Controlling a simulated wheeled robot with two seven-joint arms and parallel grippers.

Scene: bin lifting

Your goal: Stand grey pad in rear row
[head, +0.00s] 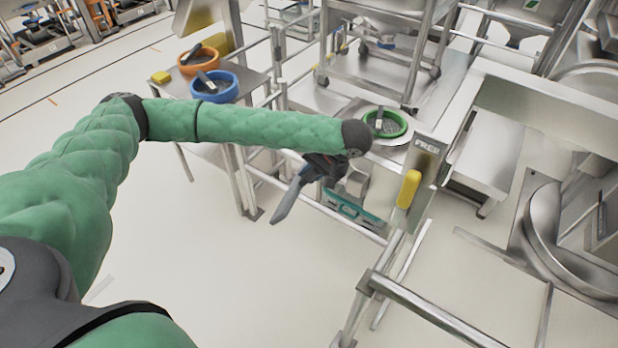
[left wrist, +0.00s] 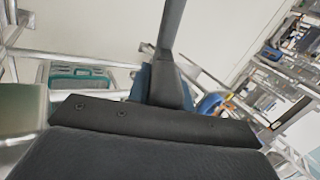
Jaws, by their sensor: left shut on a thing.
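My left gripper (head: 320,172) is at the end of the green arm, shut. A long, slim grey piece, which I take to be the grey pad (head: 289,198), sticks out of it down and to the left. In the left wrist view the pad (left wrist: 171,45) points away from the camera, between bluish parts of the gripper. A teal rack (head: 352,212) is just right of and below the gripper; it also shows in the left wrist view (left wrist: 80,77). Light grey shapes stand at the rack, partly behind the arm's end. Its rows are hard to make out. My right gripper is not in view.
A yellow pad (head: 409,189) is at a metal post plate (head: 427,160) right of the rack. A side table (head: 255,82) holds an orange bowl (head: 199,61) and a blue bowl (head: 214,87). A green bowl (head: 385,124) is behind the arm. Metal rails surround the rack.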

